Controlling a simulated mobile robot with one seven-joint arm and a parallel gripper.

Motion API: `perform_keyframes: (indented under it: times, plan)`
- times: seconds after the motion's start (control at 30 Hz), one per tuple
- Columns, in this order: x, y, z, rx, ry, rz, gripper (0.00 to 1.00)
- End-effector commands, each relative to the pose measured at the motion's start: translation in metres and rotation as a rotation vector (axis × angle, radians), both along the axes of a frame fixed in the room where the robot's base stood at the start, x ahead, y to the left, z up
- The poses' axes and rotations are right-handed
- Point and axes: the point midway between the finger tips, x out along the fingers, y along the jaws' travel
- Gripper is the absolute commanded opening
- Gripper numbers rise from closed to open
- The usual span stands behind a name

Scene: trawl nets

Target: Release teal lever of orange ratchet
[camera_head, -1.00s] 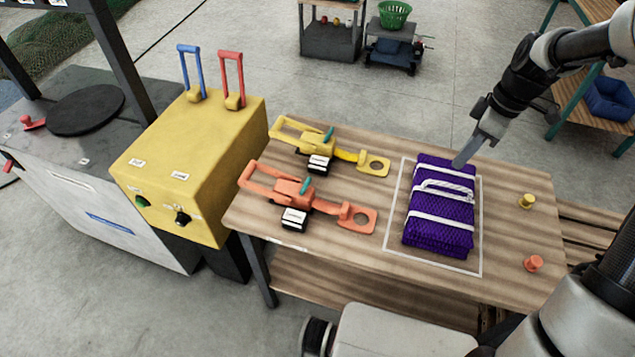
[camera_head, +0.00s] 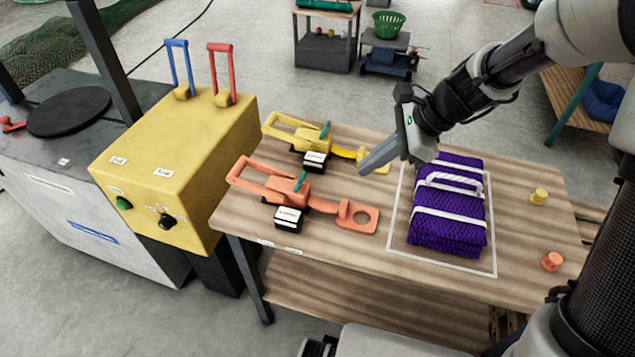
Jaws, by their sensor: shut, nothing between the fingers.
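The orange ratchet (camera_head: 288,190) lies on the wooden table, its loop handle to the left and a flat end with a round hole to the right. Its small teal lever (camera_head: 301,180) stands up near the middle of its body. A black and white labelled block (camera_head: 289,218) is at its front. My gripper (camera_head: 366,168) is shut and empty, pointing left above the table, to the right of the teal lever and apart from it. It hides part of the yellow ratchet's holed end.
The yellow ratchet (camera_head: 298,138), with its own teal lever, lies just behind the orange one. A strapped purple net bundle (camera_head: 447,212) lies in a white outline to the right. Yellow (camera_head: 539,197) and orange (camera_head: 552,261) pegs stand farther right. A yellow cabinet (camera_head: 180,150) with upright levers stands left.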

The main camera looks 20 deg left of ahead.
Motion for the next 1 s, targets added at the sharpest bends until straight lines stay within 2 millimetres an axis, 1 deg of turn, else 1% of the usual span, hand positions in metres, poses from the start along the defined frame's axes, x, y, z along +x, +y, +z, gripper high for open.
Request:
perform_keyframes:
  times: [0.03, 0.1, 0.23, 0.57, 0.67, 0.77, 0.87, 1.0]
  plan:
    - [-0.002, 0.005, -0.003, 0.012, 0.039, -0.065, 0.00]
    - [-0.005, 0.010, -0.003, 0.024, 0.086, -0.140, 0.00]
    - [-0.006, 0.014, -0.002, 0.037, 0.136, -0.220, 0.00]
    - [-0.006, 0.015, -0.001, 0.040, 0.147, -0.236, 0.00]
    - [-0.006, 0.016, -0.003, 0.040, 0.148, -0.235, 0.00]
    - [-0.007, 0.021, -0.011, 0.039, 0.150, -0.233, 0.00]
    - [-0.008, 0.031, -0.025, 0.039, 0.151, -0.232, 0.00]
    - [-0.008, 0.048, -0.050, 0.039, 0.151, -0.232, 0.00]
